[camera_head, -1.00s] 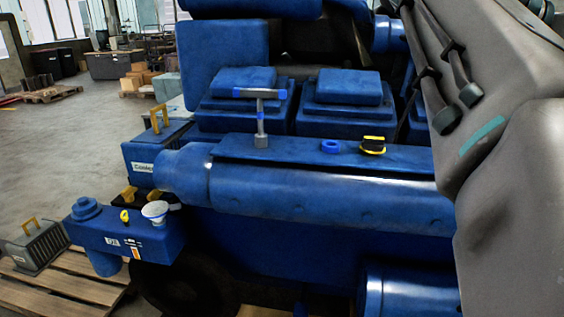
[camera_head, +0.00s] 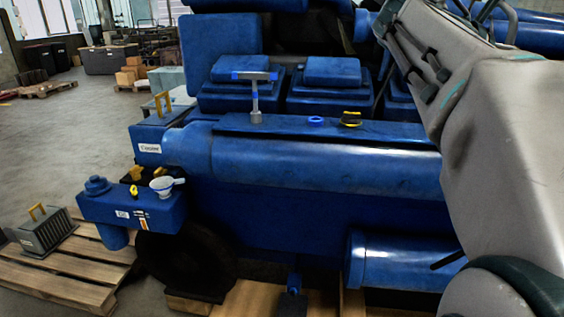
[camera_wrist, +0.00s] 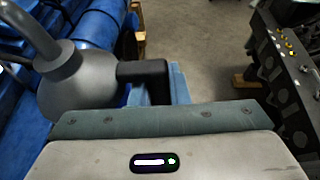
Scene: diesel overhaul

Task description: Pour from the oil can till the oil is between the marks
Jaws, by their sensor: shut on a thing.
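The oil can (camera_wrist: 78,82), grey and round with a curved spout, shows at the left of the wrist view. Its dark handle stub (camera_wrist: 143,71) reaches into my gripper (camera_wrist: 160,84), which is shut on it. My gripper is not clearly visible in the head view, where my arm fills the right side. A white funnel (camera_head: 162,185) sits on top of the blue oil housing (camera_head: 165,212) at the left. A small gauge with orange and white markings (camera_head: 142,219) is on the housing's front. The oil level is too small to read.
The large blue engine (camera_head: 320,165) fills the middle. A T-handled tool (camera_head: 255,95), a blue ring (camera_head: 315,120) and a black-yellow cap (camera_head: 350,118) are on its upper ledge. A grey crate (camera_head: 42,232) stands on a pallet (camera_head: 60,285).

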